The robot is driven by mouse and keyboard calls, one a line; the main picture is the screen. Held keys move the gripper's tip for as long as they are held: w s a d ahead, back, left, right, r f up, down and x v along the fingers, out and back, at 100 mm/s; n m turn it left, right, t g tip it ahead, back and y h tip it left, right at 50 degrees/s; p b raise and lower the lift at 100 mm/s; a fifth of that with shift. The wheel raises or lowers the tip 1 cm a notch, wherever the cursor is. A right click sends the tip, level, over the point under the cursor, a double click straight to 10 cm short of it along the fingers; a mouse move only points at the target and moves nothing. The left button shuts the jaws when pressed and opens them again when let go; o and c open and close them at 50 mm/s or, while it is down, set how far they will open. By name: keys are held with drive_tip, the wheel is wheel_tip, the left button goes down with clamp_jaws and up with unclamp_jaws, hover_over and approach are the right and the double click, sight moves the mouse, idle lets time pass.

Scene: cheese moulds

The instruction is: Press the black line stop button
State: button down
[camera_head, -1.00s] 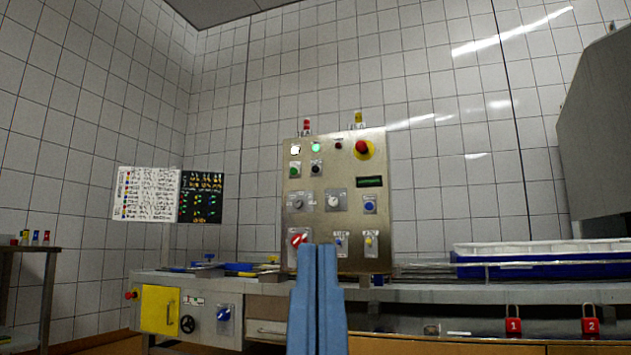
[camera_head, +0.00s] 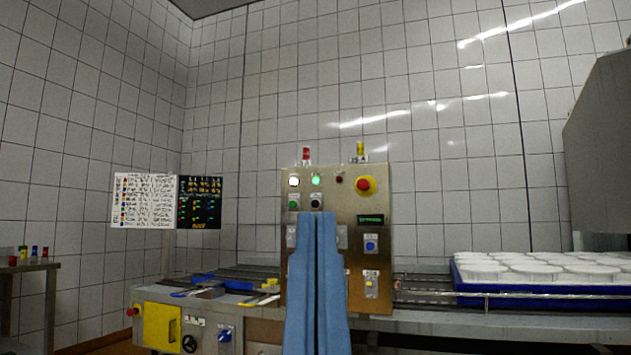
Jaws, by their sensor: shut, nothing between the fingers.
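The control panel (camera_head: 376,207) is an upright metal box behind the line. The black button (camera_head: 316,202) sits in its upper left part, right of a green button (camera_head: 293,203) and below a lit green lamp (camera_head: 316,181). My gripper (camera_head: 317,214) is blue, with its two fingers shut together and empty, pointing up in the picture. Its tips appear just below the black button, which still shows above them. I cannot tell whether they touch the panel. The fingers hide the panel's lower middle, including most of its knobs.
A blue tray (camera_head: 480,300) with white moulds stands right. A printed board (camera_head: 145,201) is at left.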

wheel_tip(320, 180, up, 44)
drive_tip(key=p, duration=4.1)
drive_tip(key=shift+w, duration=0.1)
